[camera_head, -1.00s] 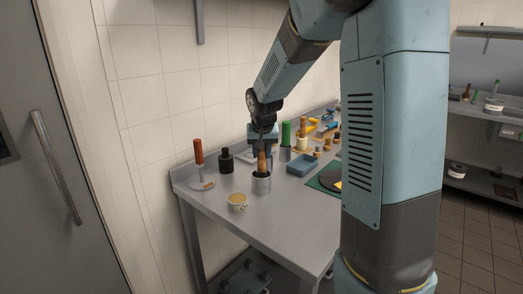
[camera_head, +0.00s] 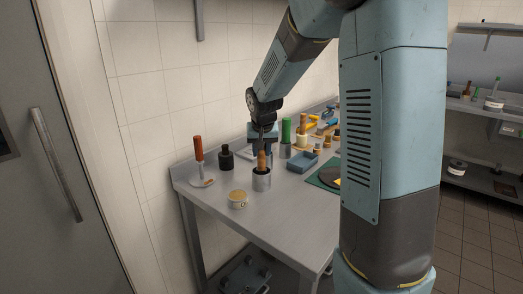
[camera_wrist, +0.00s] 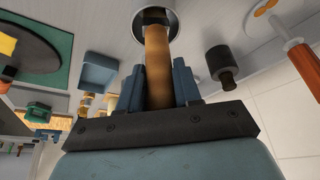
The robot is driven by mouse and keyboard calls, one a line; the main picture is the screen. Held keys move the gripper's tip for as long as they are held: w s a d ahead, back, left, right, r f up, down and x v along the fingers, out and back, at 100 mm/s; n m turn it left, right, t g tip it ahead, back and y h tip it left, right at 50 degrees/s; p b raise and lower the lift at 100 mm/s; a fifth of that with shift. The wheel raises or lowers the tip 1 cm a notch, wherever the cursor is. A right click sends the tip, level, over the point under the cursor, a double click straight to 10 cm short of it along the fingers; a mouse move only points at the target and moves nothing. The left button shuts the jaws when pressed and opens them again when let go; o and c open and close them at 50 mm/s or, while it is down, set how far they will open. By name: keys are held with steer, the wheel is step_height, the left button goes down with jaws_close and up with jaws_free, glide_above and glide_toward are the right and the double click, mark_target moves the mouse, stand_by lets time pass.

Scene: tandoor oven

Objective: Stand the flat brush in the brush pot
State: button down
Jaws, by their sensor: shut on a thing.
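The brush pot (camera_head: 261,183) is a grey metal cylinder on the steel table; its dark opening also shows at the top of the wrist view (camera_wrist: 140,28). The flat brush shows as a brown wooden handle (camera_wrist: 158,65) running from between my fingers to the pot's mouth. In the head view the handle (camera_head: 262,160) stands roughly upright, with its lower end at or inside the pot. My gripper (camera_wrist: 158,88) is shut on the handle, with a blue-grey finger on each side, just above the pot.
A cream cup (camera_head: 238,199) stands in front of the pot. A dark bottle (camera_head: 226,159) and a red-handled tool (camera_head: 199,150) stand to the left. A blue tray (camera_head: 302,163) and a green cylinder (camera_head: 286,131) are to the right. The table's front is clear.

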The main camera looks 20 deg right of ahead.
steer(key=shift+f, duration=0.7)
jaws_free()
stand_by(0.5)
stand_by(0.3)
steer(key=v, duration=0.9)
stand_by(1.4)
steer(key=shift+r, duration=0.1)
